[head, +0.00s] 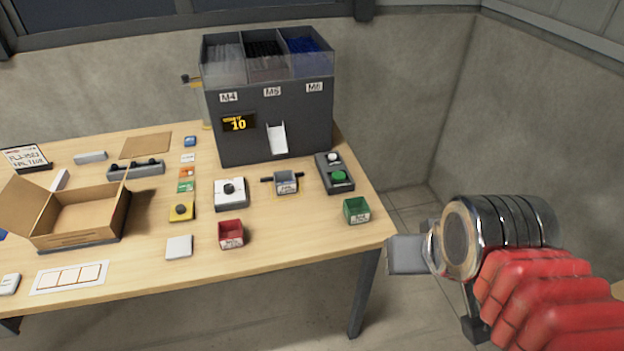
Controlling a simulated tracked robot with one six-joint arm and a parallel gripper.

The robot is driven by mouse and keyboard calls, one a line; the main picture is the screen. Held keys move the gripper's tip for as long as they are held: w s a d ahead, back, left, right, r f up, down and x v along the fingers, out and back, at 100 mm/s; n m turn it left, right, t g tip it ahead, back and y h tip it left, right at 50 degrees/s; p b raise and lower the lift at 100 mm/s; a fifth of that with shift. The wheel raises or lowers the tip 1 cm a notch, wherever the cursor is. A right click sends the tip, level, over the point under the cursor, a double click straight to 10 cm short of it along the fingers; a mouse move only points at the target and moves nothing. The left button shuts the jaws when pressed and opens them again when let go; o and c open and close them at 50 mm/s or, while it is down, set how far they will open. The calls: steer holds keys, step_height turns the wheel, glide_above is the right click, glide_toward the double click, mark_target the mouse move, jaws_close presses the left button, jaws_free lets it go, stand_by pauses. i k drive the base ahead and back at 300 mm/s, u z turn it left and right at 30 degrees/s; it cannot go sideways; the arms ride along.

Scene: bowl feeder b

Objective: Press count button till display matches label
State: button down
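The dark grey feeder (240,150) stands at the back of the table, with bins marked M4, M5 and M6. Its black display (238,123) shows 10 in yellow. A dark button box (335,186) at its front right has a white button (333,157) and a green button (339,176); I cannot read which one is for count. A label card (26,157) stands at the far left, its text too small to read surely. My gripper (405,254) is right of the table's right edge, apart from the buttons. Its fingers are seen side-on, so their opening is unclear.
A small tray (286,190) sits below the chute. Red (231,241) and green (357,217) bins stand near the front. A white box with a black knob (231,207), a yellow button box (182,217) and an open cardboard box (78,242) are further left.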

mark_target(337, 176)
steer(key=u, duration=1)
steer(key=i, duration=1)
steer(key=u, duration=0.05)
